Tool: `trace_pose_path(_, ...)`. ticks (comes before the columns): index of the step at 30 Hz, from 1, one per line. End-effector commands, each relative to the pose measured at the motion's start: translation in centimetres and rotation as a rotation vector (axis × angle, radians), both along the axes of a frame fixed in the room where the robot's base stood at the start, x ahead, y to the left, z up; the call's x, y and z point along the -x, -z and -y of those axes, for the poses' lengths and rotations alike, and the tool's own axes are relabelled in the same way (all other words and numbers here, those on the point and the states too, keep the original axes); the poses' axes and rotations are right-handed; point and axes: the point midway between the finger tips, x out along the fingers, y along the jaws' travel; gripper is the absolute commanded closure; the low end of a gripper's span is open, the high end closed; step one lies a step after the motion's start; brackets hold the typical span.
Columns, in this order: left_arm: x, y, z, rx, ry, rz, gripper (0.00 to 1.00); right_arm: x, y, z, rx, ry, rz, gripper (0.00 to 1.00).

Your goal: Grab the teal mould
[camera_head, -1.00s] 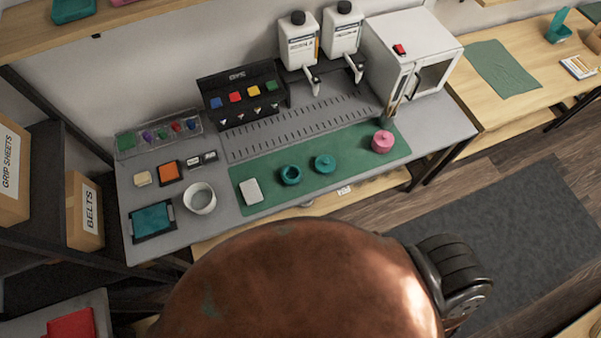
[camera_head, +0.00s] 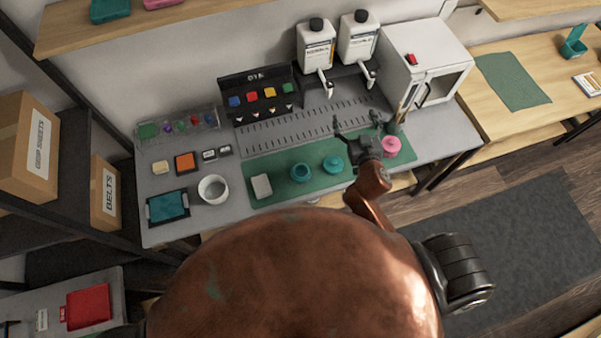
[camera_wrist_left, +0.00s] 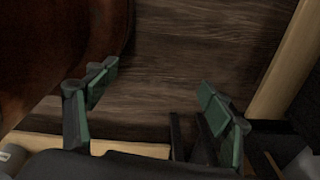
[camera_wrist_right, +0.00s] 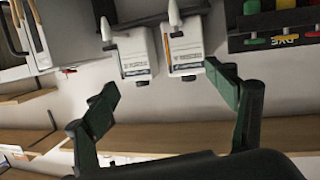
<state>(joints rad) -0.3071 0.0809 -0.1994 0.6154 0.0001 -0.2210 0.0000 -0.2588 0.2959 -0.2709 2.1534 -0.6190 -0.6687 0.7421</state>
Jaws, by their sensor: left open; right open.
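Several teal things show in the head view, and I cannot tell which is the mould. A round teal piece with a dark hollow (camera_head: 301,173) and a round teal piece with a knob (camera_head: 333,164) rest on the green mat. A flat teal piece (camera_head: 109,9) lies on the upper left shelf. My right gripper (camera_head: 356,122) is open and empty over the mat's right part, beside a pink round piece (camera_head: 391,147). It also shows open in the right wrist view (camera_wrist_right: 163,88). My left gripper (camera_wrist_left: 157,85) is open and empty above wooden floor, outside the head view.
Two white bottles (camera_head: 358,38) on dispensers and a white oven-like box (camera_head: 422,65) stand at the bench's back right. A grey-white cup (camera_head: 212,189) and a dark-framed teal tray (camera_head: 168,207) are at left. A pale block (camera_head: 261,186) lies on the mat.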

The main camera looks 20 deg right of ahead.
Motion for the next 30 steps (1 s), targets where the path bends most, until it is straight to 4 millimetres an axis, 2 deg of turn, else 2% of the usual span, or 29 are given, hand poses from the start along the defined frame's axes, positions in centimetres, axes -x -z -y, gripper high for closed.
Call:
trace_pose_path(1,-0.2,0.0,0.0,0.000,0.000,0.002,0.26,-1.6,-2.3,-1.9,0.008,-0.056,0.082,0.21)
trace_pose_path(2,-0.3,-0.1,0.0,0.000,0.001,0.004,0.26,-2.3,-3.8,-3.2,0.008,-0.096,0.134,0.21)
trace_pose_path(5,-0.8,-0.1,0.1,0.001,0.001,0.009,0.26,-4.3,-8.6,-9.5,0.011,-0.286,0.303,0.21)
trace_pose_path(7,-1.1,-0.2,0.1,0.001,0.002,0.013,0.26,-4.6,-11.1,-15.3,0.017,-0.474,0.393,0.21)
trace_pose_path(9,-1.3,-0.3,0.2,0.002,0.002,0.016,0.26,-3.9,-11.9,-21.3,0.030,-0.684,0.429,0.21)
trace_pose_path(11,-1.4,-0.3,0.2,0.002,0.003,0.018,0.26,-2.7,-11.1,-26.0,0.050,-0.868,0.412,0.21)
trace_pose_path(12,-1.4,-0.3,0.2,0.002,0.003,0.019,0.26,-1.7,-9.8,-28.7,0.068,-0.985,0.374,0.21)
trace_pose_path(13,-1.4,-0.4,0.2,0.002,0.003,0.019,0.26,-0.9,-8.5,-30.4,0.084,-1.069,0.332,0.21)
trace_pose_path(14,-1.4,-0.4,0.2,0.003,0.003,0.019,0.26,-0.1,-6.8,-31.8,0.104,-1.149,0.278,0.21)
trace_pose_path(15,-1.4,-0.4,0.2,0.002,0.003,0.019,0.26,0.9,-4.3,-33.1,0.133,-1.243,0.190,0.21)
trace_pose_path(16,-1.4,-0.4,0.2,0.003,0.003,0.019,0.26,1.6,-2.2,-33.7,0.159,-1.304,0.112,0.21)
trace_pose_path(18,-1.4,-0.5,0.2,0.003,0.003,0.018,0.26,2.9,3.0,-33.6,0.225,-1.406,-0.100,0.21)
trace_pose_path(20,-1.4,-0.5,0.2,0.003,0.003,0.018,0.26,3.5,7.2,-32.0,0.285,-1.439,-0.293,0.21)
trace_pose_path(21,-1.3,-0.5,0.2,0.003,0.003,0.017,0.26,3.7,9.7,-30.3,0.326,-1.437,-0.422,0.21)
trace_pose_path(24,-1.3,-0.5,0.2,0.003,0.003,0.016,0.26,3.6,14.3,-25.4,0.411,-1.373,-0.698,0.21)
trace_pose_path(27,-1.2,-0.6,0.2,0.003,0.004,0.016,0.26,3.3,16.6,-20.9,0.470,-1.276,-0.889,0.21)
trace_pose_path(30,-1.2,-0.6,0.2,0.003,0.003,0.015,0.26,3.1,17.7,-18.1,0.499,-1.202,-0.996,0.21)
